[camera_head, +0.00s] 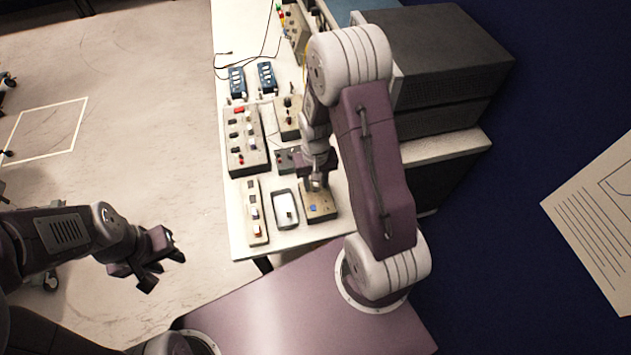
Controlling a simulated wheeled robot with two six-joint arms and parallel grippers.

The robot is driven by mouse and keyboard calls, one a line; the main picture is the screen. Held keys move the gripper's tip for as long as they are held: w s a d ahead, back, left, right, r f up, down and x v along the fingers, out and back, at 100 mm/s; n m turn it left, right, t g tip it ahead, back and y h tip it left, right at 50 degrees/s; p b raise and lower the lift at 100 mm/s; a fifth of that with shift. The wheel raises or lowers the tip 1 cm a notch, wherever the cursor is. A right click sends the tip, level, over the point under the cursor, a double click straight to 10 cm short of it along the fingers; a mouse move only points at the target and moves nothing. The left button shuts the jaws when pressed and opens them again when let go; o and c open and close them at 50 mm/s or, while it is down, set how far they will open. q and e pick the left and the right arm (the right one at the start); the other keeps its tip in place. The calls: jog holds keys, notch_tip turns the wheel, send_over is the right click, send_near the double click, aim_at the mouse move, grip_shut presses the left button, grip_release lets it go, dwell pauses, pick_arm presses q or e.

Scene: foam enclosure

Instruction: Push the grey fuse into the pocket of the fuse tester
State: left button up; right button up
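My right gripper (317,183) points down close above a small tan box (324,205), which looks like the fuse tester. The box has a blue mark on its near part. A small pale piece shows at the fingertips. I cannot tell whether it is the grey fuse, or whether the fingers are shut on it. The pocket is hidden or too small to make out. My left gripper (158,268) is open and empty, out over the floor to the left of the table.
A larger control box (236,140) and blue blocks (237,80) stand farther back. A dark instrument stack (455,60) stands to the right.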

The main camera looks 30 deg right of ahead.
aim_at(315, 184)
notch_tip(315, 184, up, 9)
dwell(0.3)
jog(key=shift+a, duration=0.1)
dwell(0.5)
jog(key=s+a+n+t+b, duration=0.1)
jog(key=s+a, duration=0.3)
jog(key=s, duration=0.4)
jog(key=shift+a+n+b, duration=0.3)
jog(key=shift+a+n, duration=0.05)
jog(key=shift+n, duration=0.35)
jog(key=shift+s, duration=0.3)
jog(key=shift+w, duration=0.15)
